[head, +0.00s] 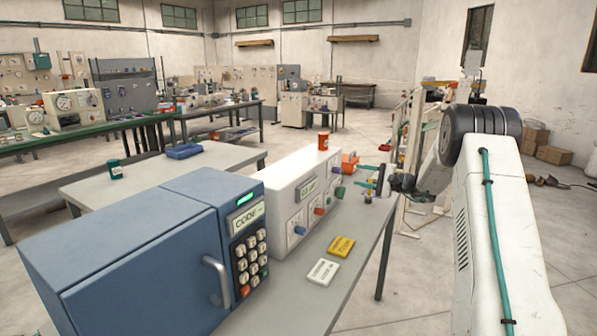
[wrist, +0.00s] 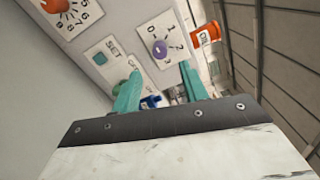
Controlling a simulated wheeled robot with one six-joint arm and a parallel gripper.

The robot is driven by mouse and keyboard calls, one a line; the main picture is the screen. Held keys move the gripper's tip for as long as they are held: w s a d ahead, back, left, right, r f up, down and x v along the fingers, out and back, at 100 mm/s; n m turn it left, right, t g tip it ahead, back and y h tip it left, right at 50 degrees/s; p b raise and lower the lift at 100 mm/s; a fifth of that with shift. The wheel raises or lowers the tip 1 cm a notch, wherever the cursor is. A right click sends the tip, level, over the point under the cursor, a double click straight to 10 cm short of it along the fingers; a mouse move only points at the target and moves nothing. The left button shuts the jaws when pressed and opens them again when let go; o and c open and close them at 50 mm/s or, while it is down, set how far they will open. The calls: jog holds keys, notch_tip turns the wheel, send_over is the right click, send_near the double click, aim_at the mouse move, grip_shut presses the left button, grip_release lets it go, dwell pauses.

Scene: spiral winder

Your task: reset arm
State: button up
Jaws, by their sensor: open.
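My gripper (head: 368,178) shows in the head view at the right end of the grey table, beside the white control box (head: 290,200). In the wrist view its two teal fingers (wrist: 160,68) are spread apart, with nothing held between them. The control box's face, with a purple knob (wrist: 160,47) and a teal button (wrist: 100,59), lies beyond the fingertips. Small blue and green parts show low between the fingers, partly hidden. I cannot tell whether the fingers touch anything. My white arm fills the right of the head view.
A blue keypad box (head: 150,250) stands front left. Yellow (head: 341,246) and white (head: 323,271) blocks lie before the control box. Open floor lies right of the table.

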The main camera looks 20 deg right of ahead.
jog(key=s+a+f+g, duration=0.3)
jog(key=s+a+f, duration=0.1)
jog(key=f, duration=0.1)
jog(key=s+a+r+n+g+h, duration=0.1)
jog(key=s+a+r+n+g, duration=0.1)
jog(key=s+a+g, duration=0.5)
jog(key=s+a+r+n+g, duration=0.2)
jog(key=s+a, duration=0.7)
jog(key=s, duration=0.1)
jog(key=s+a+r+n+h, duration=0.2)
jog(key=s+a+n+h, duration=0.1)
jog(key=s, duration=0.7)
jog(key=s+a+r+n+h, duration=0.3)
jog(key=s+a, duration=0.1)
jog(key=s, duration=0.6)
jog(key=s+a+r+n+h, duration=0.3)
jog(key=s+h, duration=0.1)
jog(key=s, duration=0.7)
jog(key=shift+a+g, duration=0.25)
jog(key=shift+g, duration=0.15)
jog(key=shift+s+r, duration=0.1)
